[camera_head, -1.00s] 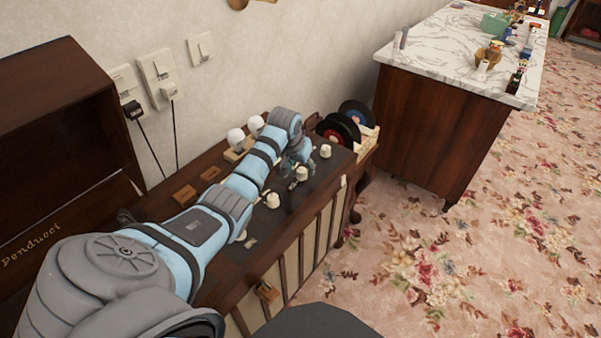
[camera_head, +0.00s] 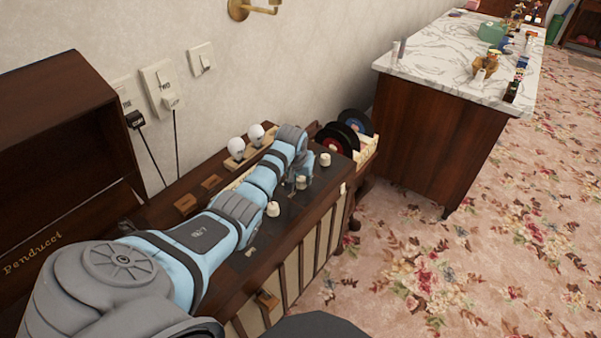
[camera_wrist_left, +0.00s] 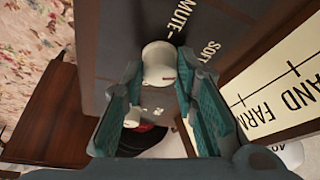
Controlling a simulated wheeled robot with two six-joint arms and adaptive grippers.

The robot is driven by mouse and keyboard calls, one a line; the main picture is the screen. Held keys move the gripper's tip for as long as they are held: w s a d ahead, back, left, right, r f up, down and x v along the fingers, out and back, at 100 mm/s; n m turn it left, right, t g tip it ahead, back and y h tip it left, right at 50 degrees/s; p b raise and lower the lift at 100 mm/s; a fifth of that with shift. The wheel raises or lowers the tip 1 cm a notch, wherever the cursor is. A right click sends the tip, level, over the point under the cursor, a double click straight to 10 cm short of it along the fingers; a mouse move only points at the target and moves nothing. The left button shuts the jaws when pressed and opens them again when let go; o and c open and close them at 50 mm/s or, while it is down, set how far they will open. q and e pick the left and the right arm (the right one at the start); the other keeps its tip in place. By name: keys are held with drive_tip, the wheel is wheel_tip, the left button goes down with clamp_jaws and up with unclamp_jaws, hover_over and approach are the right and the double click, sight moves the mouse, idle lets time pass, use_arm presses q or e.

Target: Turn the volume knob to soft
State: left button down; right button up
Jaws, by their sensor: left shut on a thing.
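The volume knob (camera_wrist_left: 158,60) is a cream knob with a small red mark, set on a dark panel (camera_wrist_left: 120,28) lettered MUTE and SOFT. In the left wrist view it sits between the fingertips of my left gripper (camera_wrist_left: 158,82), which is shut on it. The red mark is at the knob's lower right edge. In the head view my left gripper (camera_head: 291,183) reaches down to the knob (camera_head: 301,182) in the middle of the panel, and its fingers are partly hidden. Two more cream knobs stand on the panel, one nearer (camera_head: 272,209) and one farther (camera_head: 325,159). My right gripper is out of view.
Two light bulbs (camera_head: 236,148) stand behind my left arm. Records (camera_head: 354,122) stand at the cabinet's far end. Wall switches (camera_head: 160,85) have hanging cords. A marble-topped counter (camera_head: 440,62) stands at the right; flowered carpet lies in front.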

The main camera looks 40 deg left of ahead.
use_arm(q)
drive_tip(key=shift+d+r+n+p, duration=0.1)
drive_tip(key=shift+r+n+p, duration=0.2)
drive_tip(key=shift+n+p, duration=0.15)
drive_tip(key=shift+f+n, duration=0.25)
drive_tip(key=shift+y, duration=0.3)
drive_tip(key=c, duration=1.3)
unclamp_jaws()
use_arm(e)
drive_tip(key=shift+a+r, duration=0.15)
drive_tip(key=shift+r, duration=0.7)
use_arm(q)
drive_tip(key=shift+r, duration=0.35)
drive_tip(key=v, duration=1.1)
drive_tip(key=shift+r, duration=0.15)
